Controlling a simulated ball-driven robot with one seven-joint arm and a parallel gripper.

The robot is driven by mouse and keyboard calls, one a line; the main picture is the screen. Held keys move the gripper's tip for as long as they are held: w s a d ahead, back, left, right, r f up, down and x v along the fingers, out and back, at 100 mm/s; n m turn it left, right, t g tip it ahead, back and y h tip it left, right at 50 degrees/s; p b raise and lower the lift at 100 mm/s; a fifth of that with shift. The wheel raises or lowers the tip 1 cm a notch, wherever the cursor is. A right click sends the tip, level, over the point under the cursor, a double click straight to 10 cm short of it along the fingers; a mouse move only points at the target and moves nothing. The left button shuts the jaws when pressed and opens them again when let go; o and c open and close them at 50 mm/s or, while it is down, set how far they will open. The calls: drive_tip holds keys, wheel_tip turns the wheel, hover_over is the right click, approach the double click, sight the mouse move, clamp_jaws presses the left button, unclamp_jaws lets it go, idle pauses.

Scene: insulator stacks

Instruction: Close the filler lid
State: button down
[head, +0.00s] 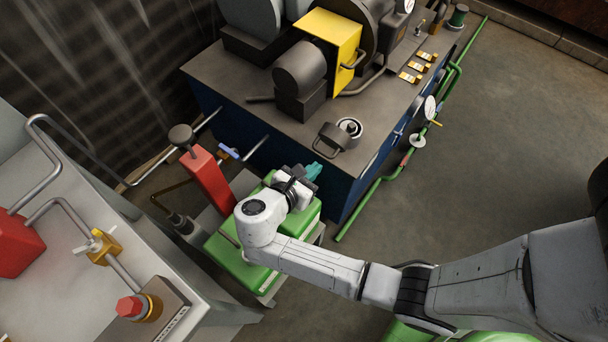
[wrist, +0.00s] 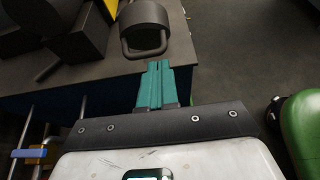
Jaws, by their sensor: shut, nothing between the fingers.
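The filler (head: 350,130) is a short dark round fitting with a pale ring on top, near the front edge of the dark bench top. A dark looped handle (head: 326,140) sticks out at its left; I cannot tell for sure how far the lid is open. In the wrist view the round fitting (wrist: 144,14) and its loop (wrist: 145,44) are at the top, just beyond my fingertips. My gripper (head: 314,170), with teal fingers, is shut and empty. It is below the filler in the head view, apart from it, and its fingers (wrist: 155,82) point toward the loop.
The bench (head: 230,75) carries a yellow box (head: 328,35) and dark motor housings behind the filler. Green pipe (head: 368,205) runs along its right side. A red lever block (head: 208,178) and green casing (head: 245,262) lie near my arm. Open floor (head: 500,130) is at right.

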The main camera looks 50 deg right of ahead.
sight(337, 143)
drive_tip(key=d, duration=0.6)
drive_tip(key=shift+d+f, duration=0.2)
drive_tip(key=shift+d, duration=0.05)
drive_tip(key=shift+d+r, duration=0.15)
drive_tip(key=shift+d, duration=0.35)
drive_tip(key=shift+w+r, duration=0.1)
drive_tip(key=shift+r, duration=0.05)
drive_tip(key=shift+d+r+p, duration=0.1)
drive_tip(key=shift+r+p, duration=0.05)
drive_tip(key=shift+p, duration=0.35)
drive_tip(key=shift+d+r+y+p, duration=0.1)
drive_tip(key=shift+d+y+p, duration=0.05)
drive_tip(key=shift+y+p, duration=0.3)
